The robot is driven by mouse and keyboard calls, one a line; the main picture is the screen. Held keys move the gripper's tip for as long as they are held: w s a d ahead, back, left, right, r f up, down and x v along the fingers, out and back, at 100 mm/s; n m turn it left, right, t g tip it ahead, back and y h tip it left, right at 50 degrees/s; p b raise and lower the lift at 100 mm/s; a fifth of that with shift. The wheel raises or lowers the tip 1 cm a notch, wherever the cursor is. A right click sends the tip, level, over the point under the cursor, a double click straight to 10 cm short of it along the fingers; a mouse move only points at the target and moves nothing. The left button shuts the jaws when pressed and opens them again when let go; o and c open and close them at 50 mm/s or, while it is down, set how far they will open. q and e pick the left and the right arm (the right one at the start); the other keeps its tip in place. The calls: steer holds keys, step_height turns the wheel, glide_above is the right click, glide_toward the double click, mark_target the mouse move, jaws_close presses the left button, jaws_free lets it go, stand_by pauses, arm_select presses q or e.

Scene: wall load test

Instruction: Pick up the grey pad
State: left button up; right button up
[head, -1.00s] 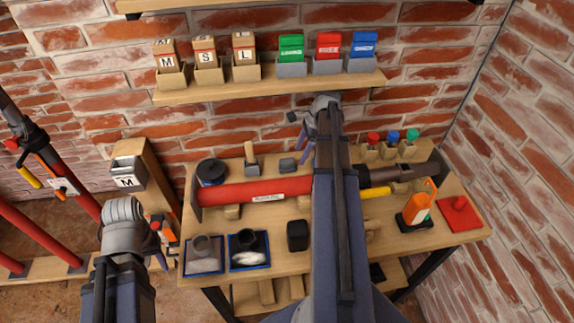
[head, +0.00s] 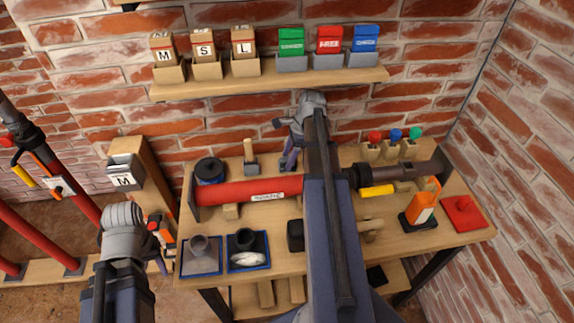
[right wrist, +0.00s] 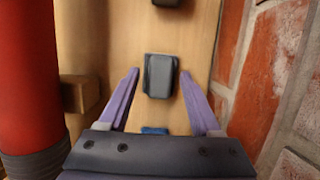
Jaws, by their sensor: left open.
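The grey pad (right wrist: 160,76) is a small dark block lying on the wooden bench. In the right wrist view it sits between the two purple fingers of my right gripper (right wrist: 160,74), with a gap on each side. The right gripper is open and empty. In the head view my right gripper (head: 289,158) is low over the back of the bench and largely covers the pad. My left gripper (head: 160,264) is open, mostly hidden behind its own wrist, left of the bench.
A red cylinder (head: 240,190) lies along the bench in front of the pad; its side also shows in the right wrist view (right wrist: 25,80). A wooden-handled tool (head: 250,158) stands left of my right gripper. The brick wall (right wrist: 270,80) is close behind. A shelf (head: 270,84) with several boxes hangs above.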

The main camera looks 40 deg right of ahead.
jaws_close()
stand_by(0.3)
stand_by(0.3)
